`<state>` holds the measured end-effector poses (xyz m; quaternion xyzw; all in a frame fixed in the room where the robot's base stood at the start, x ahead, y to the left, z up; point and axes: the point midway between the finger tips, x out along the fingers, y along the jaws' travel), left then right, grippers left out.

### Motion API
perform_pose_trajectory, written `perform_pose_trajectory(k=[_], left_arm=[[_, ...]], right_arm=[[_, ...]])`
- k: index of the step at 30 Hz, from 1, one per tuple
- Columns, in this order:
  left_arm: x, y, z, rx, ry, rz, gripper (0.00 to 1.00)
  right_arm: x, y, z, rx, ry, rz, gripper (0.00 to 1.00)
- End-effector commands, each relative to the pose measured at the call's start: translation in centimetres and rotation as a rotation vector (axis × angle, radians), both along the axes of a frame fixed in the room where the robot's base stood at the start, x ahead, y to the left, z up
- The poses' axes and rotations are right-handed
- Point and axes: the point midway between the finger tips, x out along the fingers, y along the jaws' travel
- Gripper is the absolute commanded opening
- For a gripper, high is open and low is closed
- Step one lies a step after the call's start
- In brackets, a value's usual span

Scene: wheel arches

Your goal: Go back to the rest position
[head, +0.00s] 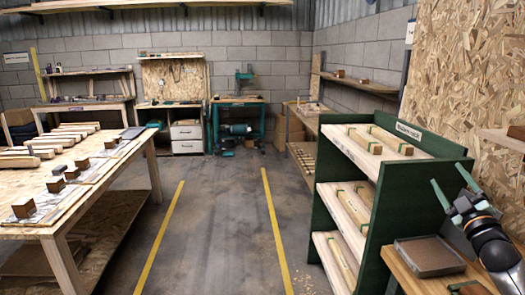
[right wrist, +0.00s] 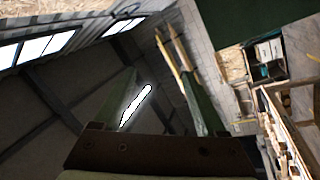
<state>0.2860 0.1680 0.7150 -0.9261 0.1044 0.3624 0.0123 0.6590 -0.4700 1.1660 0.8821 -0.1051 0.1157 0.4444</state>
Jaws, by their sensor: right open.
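My right gripper (head: 447,173) is at the right edge of the head view, on a black and grey arm that comes in from the lower right. Its two green fingers point up and to the left and are spread apart, with nothing between them. It is in the air beside the green rack (head: 437,160) and above a small wooden table (head: 400,270). In the right wrist view the open fingers (right wrist: 158,75) show against the roof and wall, tilted. My left gripper is not in view.
A grey tray (head: 428,256) lies on the small table. The rack holds wooden pieces with green bands on its shelves. A long workbench (head: 95,195) with blocks stands at the left. The floor aisle (head: 212,230) between yellow lines is clear.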

Motion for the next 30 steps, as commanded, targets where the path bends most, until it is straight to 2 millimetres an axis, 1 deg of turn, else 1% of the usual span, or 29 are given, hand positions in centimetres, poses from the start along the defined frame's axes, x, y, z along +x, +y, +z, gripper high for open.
perform_pose_trajectory(k=[1,3,5,7,9,11,12,13,14,15,17,18,20,21,23,24,26,27,29,30], left_arm=[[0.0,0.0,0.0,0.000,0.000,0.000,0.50],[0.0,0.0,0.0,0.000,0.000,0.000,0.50],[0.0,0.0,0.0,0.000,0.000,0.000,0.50],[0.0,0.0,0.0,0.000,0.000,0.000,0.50],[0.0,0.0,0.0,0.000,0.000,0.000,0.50],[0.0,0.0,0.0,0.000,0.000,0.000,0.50],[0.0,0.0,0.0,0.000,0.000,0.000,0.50],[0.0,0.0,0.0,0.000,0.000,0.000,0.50],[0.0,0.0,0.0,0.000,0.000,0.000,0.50],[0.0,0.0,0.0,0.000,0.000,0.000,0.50],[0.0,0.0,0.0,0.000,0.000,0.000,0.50],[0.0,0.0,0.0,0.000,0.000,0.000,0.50],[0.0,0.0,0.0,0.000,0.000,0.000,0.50],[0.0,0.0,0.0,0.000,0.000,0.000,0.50],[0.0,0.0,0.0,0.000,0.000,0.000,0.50],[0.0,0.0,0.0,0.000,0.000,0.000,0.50],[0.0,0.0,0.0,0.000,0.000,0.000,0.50],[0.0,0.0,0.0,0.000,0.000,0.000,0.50],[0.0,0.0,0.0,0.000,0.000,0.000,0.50],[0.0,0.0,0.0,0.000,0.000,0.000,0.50]], right_arm=[[0.2,-1.1,-1.1,0.071,0.044,-0.032,0.74],[0.3,-2.5,-2.8,0.179,0.110,-0.079,0.74],[0.2,-3.6,-4.4,0.274,0.169,-0.122,0.74],[0.0,-4.7,-6.5,0.383,0.239,-0.171,0.74],[-0.4,-2.1,-10.6,0.391,0.297,-0.138,0.74],[-1.0,-0.2,-13.5,0.398,0.338,-0.115,0.74],[-1.5,1.1,-15.4,0.407,0.367,-0.100,0.74],[-1.9,2.1,-16.9,0.414,0.389,-0.088,0.74],[-2.5,3.1,-18.5,0.421,0.413,-0.075,0.74],[-3.3,4.6,-20.6,0.432,0.445,-0.060,0.74],[-4.9,6.8,-23.9,0.454,0.497,-0.035,0.74],[-6.2,8.4,-26.2,0.471,0.532,-0.019,0.74],[-8.3,10.9,-29.3,0.499,0.586,0.005,0.74],[-10.0,12.5,-31.4,0.521,0.623,0.020,0.74],[-12.7,15.0,-34.2,0.556,0.677,0.039,0.74],[-14.6,16.6,-36.0,0.583,0.712,0.052,0.74],[-17.8,19.0,-38.4,0.626,0.766,0.066,0.74],[-20.0,20.5,-39.8,0.657,0.801,0.074,0.74],[-23.5,22.8,-41.6,0.708,0.853,0.082,0.74],[-25.8,24.1,-42.6,0.741,0.884,0.083,0.74]])
